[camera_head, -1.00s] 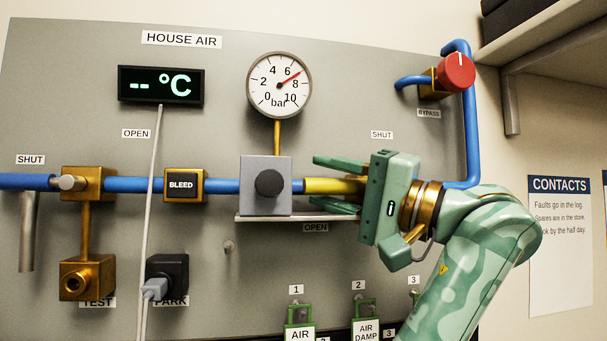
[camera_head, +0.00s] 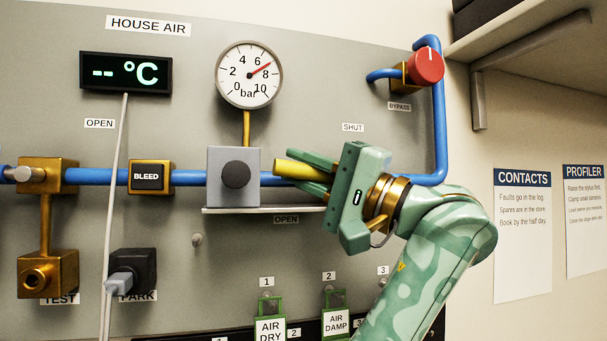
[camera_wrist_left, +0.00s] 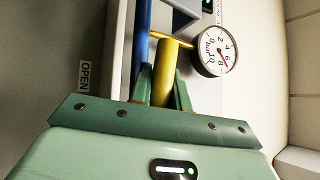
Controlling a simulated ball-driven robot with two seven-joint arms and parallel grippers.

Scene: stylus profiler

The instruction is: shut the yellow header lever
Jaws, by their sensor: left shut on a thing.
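The yellow header lever (camera_head: 290,169) lies along the blue pipe just right of the grey block. Its rounded left end sits a little above the pipe line, and it slopes slightly down to the right. My left gripper (camera_head: 303,174) comes from the right and is shut on the lever, one finger above and one below. The gripper hides the lever's right part. In the left wrist view, the lever (camera_wrist_left: 166,75) stands between the two green fingers beside the blue pipe (camera_wrist_left: 142,45). A SHUT label (camera_head: 352,127) is above; an OPEN label (camera_head: 286,219) is below. My right gripper is not in view.
A grey block (camera_head: 221,186) with a black knob stands left of the lever. A pressure gauge (camera_head: 248,76) is above it. A red bypass knob (camera_head: 428,66) is at upper right. Tags hang below, including AIR DRY (camera_head: 270,329). A grey cable (camera_head: 116,190) crosses the panel's left.

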